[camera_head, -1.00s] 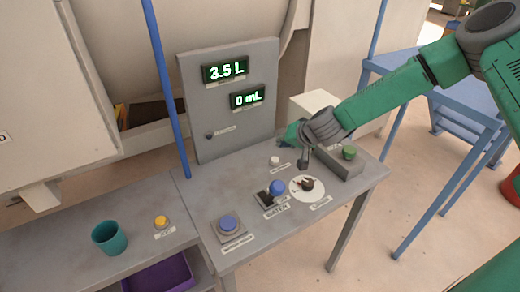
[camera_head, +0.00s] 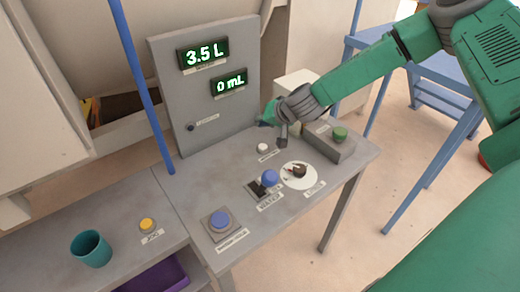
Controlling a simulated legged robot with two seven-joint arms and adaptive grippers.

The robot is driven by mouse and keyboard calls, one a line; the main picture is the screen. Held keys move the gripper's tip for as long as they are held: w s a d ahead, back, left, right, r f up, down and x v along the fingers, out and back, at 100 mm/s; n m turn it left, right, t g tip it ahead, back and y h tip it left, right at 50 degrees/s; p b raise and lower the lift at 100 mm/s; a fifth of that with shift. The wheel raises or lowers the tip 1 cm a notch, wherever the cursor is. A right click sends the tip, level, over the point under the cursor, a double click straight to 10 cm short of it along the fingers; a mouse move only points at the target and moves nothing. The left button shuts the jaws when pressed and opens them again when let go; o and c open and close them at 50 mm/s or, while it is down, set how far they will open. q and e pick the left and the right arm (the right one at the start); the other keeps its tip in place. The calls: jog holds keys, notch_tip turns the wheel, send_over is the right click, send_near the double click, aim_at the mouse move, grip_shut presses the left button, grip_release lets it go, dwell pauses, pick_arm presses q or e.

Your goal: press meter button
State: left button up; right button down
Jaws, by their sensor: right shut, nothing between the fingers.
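A grey panel (camera_head: 165,85) stands upright at the back of the table. Its upper green display (camera_head: 203,53) reads 3.5 L and its lower display (camera_head: 229,82) reads 0 mL. On the tabletop are a large blue button (camera_head: 220,219) on a square grey base, a blue knob (camera_head: 270,177) beside a black piece, a small white button (camera_head: 263,148) and a round white dial (camera_head: 290,180). The small labels are too blurred to read surely. My right gripper (camera_head: 283,143) is shut and empty, above the table's back, near the white button and apart from it. My left gripper is out of view.
A green button (camera_head: 340,132) sits on a grey box (camera_head: 328,145) at the table's right. On the lower-left surface are a teal cup (camera_head: 91,249) and a yellow button (camera_head: 147,225). A blue post (camera_head: 143,80) rises left of the panel.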

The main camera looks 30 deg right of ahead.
aim_at(263, 146)
jog(key=f+b, duration=0.1)
jog(key=f, duration=0.1)
jog(key=d+f+b, duration=0.1)
jog(key=f, duration=0.1)
jog(key=f+b, duration=0.2)
jog(key=shift+d+f, duration=0.1)
jog(key=shift+d, duration=0.25)
jog(key=shift+f+b, duration=0.4)
jog(key=shift+a+f, duration=0.1)
jog(key=shift+a, duration=0.6)
jog(key=shift+d, duration=0.6)
jog(key=shift+a, duration=0.55)
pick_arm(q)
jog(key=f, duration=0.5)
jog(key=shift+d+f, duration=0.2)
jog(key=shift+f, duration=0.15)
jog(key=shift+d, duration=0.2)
pick_arm(e)
jog(key=shift+d, duration=0.25)
